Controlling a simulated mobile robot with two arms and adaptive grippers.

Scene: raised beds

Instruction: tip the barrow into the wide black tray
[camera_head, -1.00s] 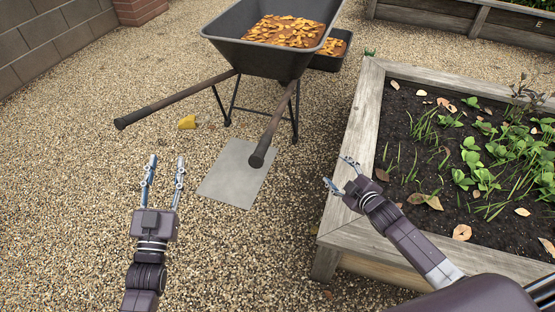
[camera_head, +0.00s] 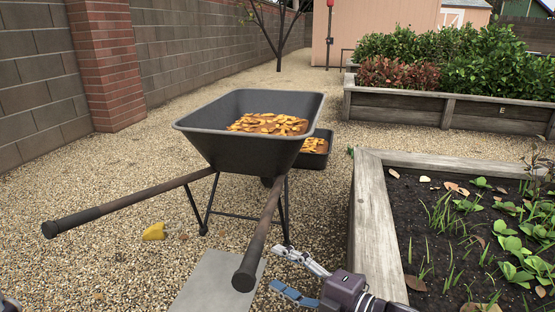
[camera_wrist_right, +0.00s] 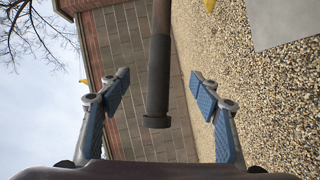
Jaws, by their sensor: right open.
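The dark grey barrow (camera_head: 215,142) stands upright on its legs, with orange-brown leaf-like pieces (camera_head: 268,124) in its pan. Its two wooden handles with dark grips point toward me. The black tray (camera_head: 321,161) sits on the gravel behind the barrow, partly hidden by it, and holds similar pieces. My right gripper (camera_head: 274,268) is open just right of the right handle's grip (camera_head: 245,277). In the right wrist view, that handle (camera_wrist_right: 159,75) shows between the open fingers (camera_wrist_right: 160,76), with no contact visible.
A raised wooden bed (camera_head: 377,215) with soil and plants stands close on the right. A flat grey slab (camera_head: 210,285) lies under the handles, and a small yellow object (camera_head: 154,231) lies on the gravel. A block wall (camera_head: 35,110) runs along the left.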

